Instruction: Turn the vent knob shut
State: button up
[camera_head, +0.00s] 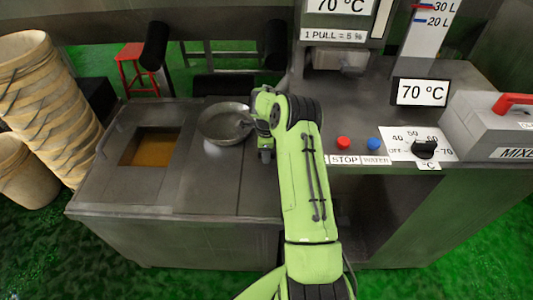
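No knob labelled as a vent shows in the head view. The only knob I can make out is a black one (425,148) on a white dial marked OFF, 40 to 70 and °C, on the right of the counter. Its pointer direction is too small to tell. My green arm reaches up the middle of the picture and bends left at the wrist beside a round metal pan (225,120). The end of my arm is well left of the dial. My gripper's fingers cannot be made out clearly, so whether they are open or shut is hidden.
A red button (343,143) and a blue button (374,144) sit between my arm and the dial. A 70 °C display (422,92) stands behind it, and a grey box labelled MIXE (490,130) on the right. Stacked buckets (45,100) stand at left.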

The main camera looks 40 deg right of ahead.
jog(key=o, duration=0.4)
notch_tip(320, 180, up, 16)
jog(key=p, duration=0.4)
jog(key=shift+f, duration=0.15)
jog(key=s+a+r+n+t+h+p, duration=0.1)
jog(key=s+a+r+n+p, duration=0.1)
jog(key=s+a+r+n, duration=0.45)
jog(key=s+a+r+n+t+p, duration=0.1)
jog(key=a+r+n, duration=0.15)
jog(key=r, duration=0.65)
jog(key=s+a+r+n+t+h+p, duration=0.1)
jog(key=s+a+r+n+p, duration=0.15)
jog(key=a+r+n, duration=0.4)
jog(key=s+a+r+n+t+y+p, duration=0.1)
jog(key=s+a+n, duration=0.3)
jog(key=s, duration=0.5)
jog(key=s+a+r+n+t+y+p, duration=0.1)
jog(key=s+a+r+n+p, duration=0.1)
jog(key=s+n, duration=0.4)
jog(key=s+a, duration=0.1)
jog(key=s, duration=0.3)
jog(key=shift+s+a+t, duration=0.15)
jog(key=shift+a+t, duration=0.15)
jog(key=shift+a, duration=0.1)
